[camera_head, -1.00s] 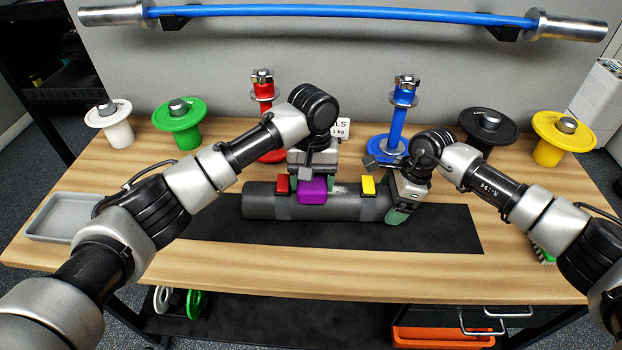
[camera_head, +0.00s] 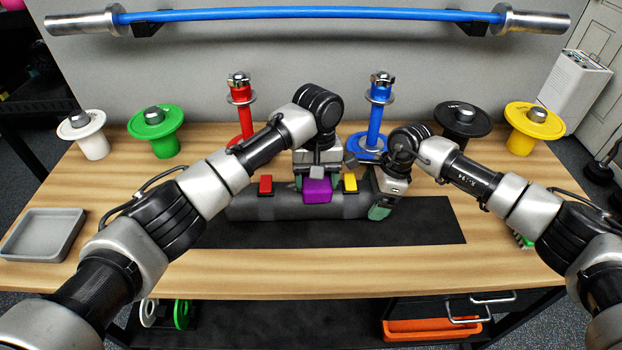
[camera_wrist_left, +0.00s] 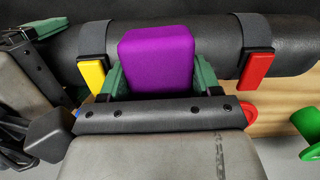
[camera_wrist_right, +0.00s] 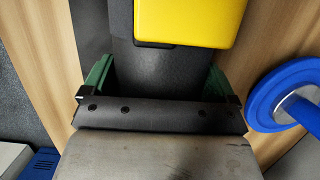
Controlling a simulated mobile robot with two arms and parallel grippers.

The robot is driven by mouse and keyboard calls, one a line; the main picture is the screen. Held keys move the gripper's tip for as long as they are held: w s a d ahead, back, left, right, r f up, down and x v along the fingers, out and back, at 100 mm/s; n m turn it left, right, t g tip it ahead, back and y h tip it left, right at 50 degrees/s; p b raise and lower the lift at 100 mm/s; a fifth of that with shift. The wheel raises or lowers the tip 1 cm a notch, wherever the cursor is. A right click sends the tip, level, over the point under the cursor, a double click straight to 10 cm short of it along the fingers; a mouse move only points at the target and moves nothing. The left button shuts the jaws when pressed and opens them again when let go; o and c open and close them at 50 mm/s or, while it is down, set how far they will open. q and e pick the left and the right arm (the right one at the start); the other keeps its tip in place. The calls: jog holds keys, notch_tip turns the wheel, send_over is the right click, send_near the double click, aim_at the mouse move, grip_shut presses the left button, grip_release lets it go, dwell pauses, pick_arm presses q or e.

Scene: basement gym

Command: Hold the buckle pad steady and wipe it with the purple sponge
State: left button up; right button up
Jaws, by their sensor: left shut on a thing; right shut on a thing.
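The buckle pad (camera_head: 243,209) is a dark grey roll lying across the black mat (camera_head: 437,222), with a red buckle (camera_head: 265,184) and a yellow buckle (camera_head: 350,182) on it. My left gripper (camera_head: 318,178) is shut on the purple sponge (camera_head: 317,191), which sits at the pad between the two buckles. In the left wrist view the sponge (camera_wrist_left: 158,62) is between green fingertips. My right gripper (camera_head: 380,200) is shut on the pad's right end, beside the yellow buckle. The right wrist view shows the pad (camera_wrist_right: 158,75) between its fingers.
Behind the pad stand a red post (camera_head: 242,105) and a blue post (camera_head: 377,115). White, green (camera_head: 155,125), black and yellow (camera_head: 534,121) disc-topped pieces line the back. A grey tray (camera_head: 42,234) is at the left. The front table strip is clear.

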aim_at(293, 192)
pick_arm(q)
jog(key=shift+s+d, duration=0.25)
jog(key=shift+d, duration=0.45)
jog(key=shift+w+a, duration=0.1)
jog(key=shift+a, duration=3.05)
